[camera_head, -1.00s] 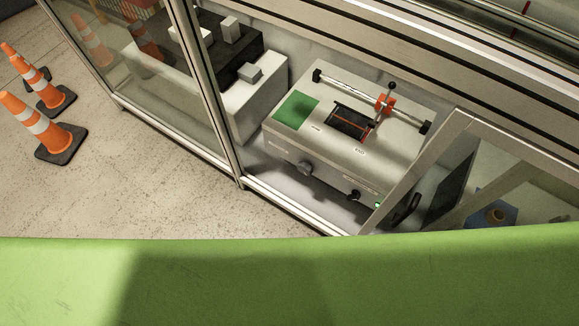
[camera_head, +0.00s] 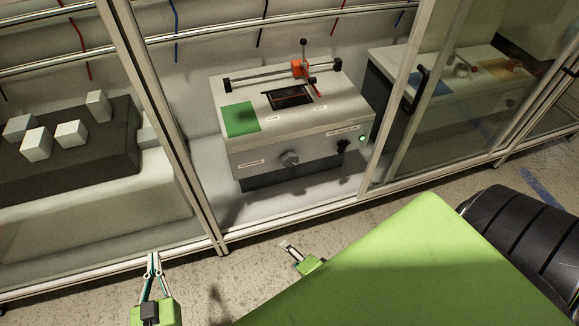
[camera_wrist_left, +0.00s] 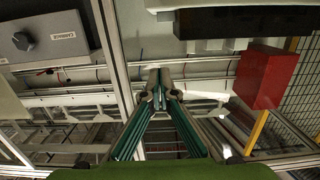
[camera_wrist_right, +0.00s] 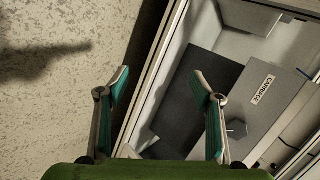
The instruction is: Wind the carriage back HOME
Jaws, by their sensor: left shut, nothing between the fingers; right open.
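The pump unit (camera_head: 300,130) is a pale box with an orange carriage (camera_head: 298,69) on a rail, right of the rail's middle. A grey carriage knob (camera_head: 289,158) is on its front; the right wrist view shows the knob (camera_wrist_right: 237,128) beside a CARRIAGE label (camera_wrist_right: 263,89). It also shows at upper left in the left wrist view (camera_wrist_left: 23,41). My left gripper (camera_head: 152,258) is shut and empty, outside the bay, low and left of the unit. My right gripper (camera_head: 287,246) is open and empty, apart from the knob, below the unit in the head view.
Metal frame posts (camera_head: 165,120) and a sill (camera_head: 290,215) edge the bay. A sliding glass door with a black handle (camera_head: 416,88) is at right. The opening before the unit is clear. A red box (camera_wrist_left: 265,77) shows in the left wrist view.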

